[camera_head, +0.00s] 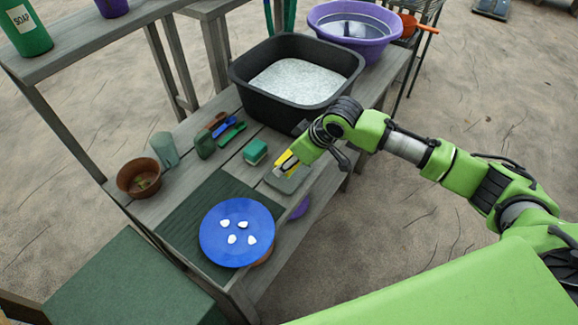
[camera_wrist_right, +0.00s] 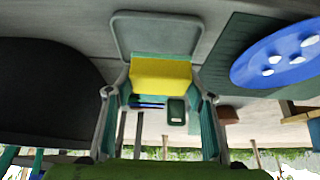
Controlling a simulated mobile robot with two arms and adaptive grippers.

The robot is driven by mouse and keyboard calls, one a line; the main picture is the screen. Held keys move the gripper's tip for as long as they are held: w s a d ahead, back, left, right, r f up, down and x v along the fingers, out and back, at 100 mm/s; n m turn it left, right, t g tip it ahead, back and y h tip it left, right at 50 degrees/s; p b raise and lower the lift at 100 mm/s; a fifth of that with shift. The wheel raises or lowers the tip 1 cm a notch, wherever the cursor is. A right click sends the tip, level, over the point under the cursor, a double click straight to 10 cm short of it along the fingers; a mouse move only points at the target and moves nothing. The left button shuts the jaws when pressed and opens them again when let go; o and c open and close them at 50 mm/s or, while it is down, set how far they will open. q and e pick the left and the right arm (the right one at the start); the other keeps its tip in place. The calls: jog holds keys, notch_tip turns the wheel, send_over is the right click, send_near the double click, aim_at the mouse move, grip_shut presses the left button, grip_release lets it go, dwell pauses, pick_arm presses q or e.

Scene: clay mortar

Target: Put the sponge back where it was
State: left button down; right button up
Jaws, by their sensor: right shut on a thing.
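My right gripper (camera_head: 286,164) is shut on the yellow sponge (camera_wrist_right: 160,75), which shows between both fingers in the right wrist view. In the head view only a yellow part of the sponge (camera_head: 283,157) shows beside the fingers. The sponge is over or at the edge of a flat grey-green tray (camera_head: 290,183) on the bench. This tray also shows in the wrist view (camera_wrist_right: 157,20), with its bare middle in sight. I cannot tell whether the sponge touches the tray. My left gripper is not in view.
A green block (camera_head: 255,152) lies left of the tray, with several brushes (camera_head: 226,130) behind it. A black tub (camera_head: 243,85) of pale grains stands at the back. A blue plate (camera_head: 212,240) with white pieces is in front. A brown pot (camera_head: 138,178) stands at the left.

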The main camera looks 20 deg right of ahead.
jog(key=shift+w+f, duration=0.45)
jog(key=shift+f, duration=0.1)
jog(key=shift+w+d+f, duration=0.1)
jog(key=shift+f, duration=1.55)
jog(key=o, duration=0.8)
jog(key=shift+f, duration=0.15)
jog(key=shift+r, duration=0.25)
jog(key=v, duration=1.2)
jog(key=shift+f+p, duration=0.1)
jog(key=shift+p, duration=0.2)
